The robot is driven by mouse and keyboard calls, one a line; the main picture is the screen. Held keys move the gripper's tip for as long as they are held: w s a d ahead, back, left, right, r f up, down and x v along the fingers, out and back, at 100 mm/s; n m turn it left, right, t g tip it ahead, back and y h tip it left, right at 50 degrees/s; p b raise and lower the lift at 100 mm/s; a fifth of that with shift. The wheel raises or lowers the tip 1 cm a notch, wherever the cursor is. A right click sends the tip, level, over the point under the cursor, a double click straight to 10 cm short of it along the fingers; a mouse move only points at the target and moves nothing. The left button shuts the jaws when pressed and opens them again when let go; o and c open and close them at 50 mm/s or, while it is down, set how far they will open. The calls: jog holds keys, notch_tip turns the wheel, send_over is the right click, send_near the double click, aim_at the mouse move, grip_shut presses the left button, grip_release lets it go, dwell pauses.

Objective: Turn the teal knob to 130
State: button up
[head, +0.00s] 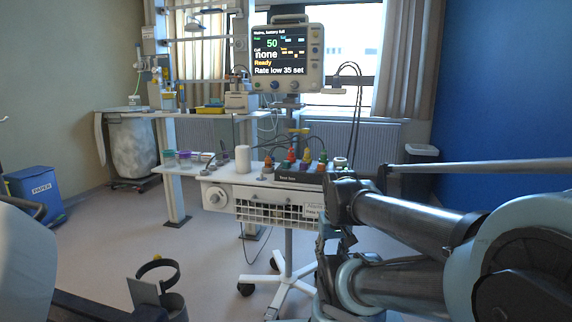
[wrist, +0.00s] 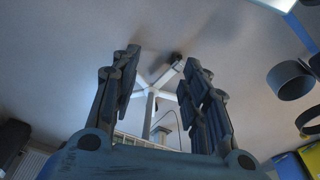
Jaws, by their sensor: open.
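The monitor (head: 287,59) stands on a pole above the cart. Its screen reads 50, "none", "Ready" and "Rate low 35 set". Small round knobs sit along its lower edge, one of them a blue-looking knob (head: 275,86); at this size I cannot tell which is teal, nor read any dial marks. My gripper (wrist: 161,62) is open and empty in the wrist view, its two fingers well apart over the floor. In the head view my arm reaches in from the right, its end low in front of the cart, below and right of the monitor and apart from it.
The cart shelf (head: 228,175) holds a white cylinder (head: 243,159), lidded cups and a black box (head: 298,175) with colored connectors. The wheeled base (wrist: 153,95) shows between my fingers. Cables hang right of the monitor.

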notch_tip(320, 180, up, 36)
jog(key=r+n+g, duration=0.1)
jog(key=n+g, duration=0.1)
jog(key=n, duration=2.1)
send_over(287, 161)
notch_tip(287, 161, down, 18)
jog(key=shift+a+r, duration=0.1)
jog(key=shift+w, duration=0.1)
jog(key=c, duration=1.1)
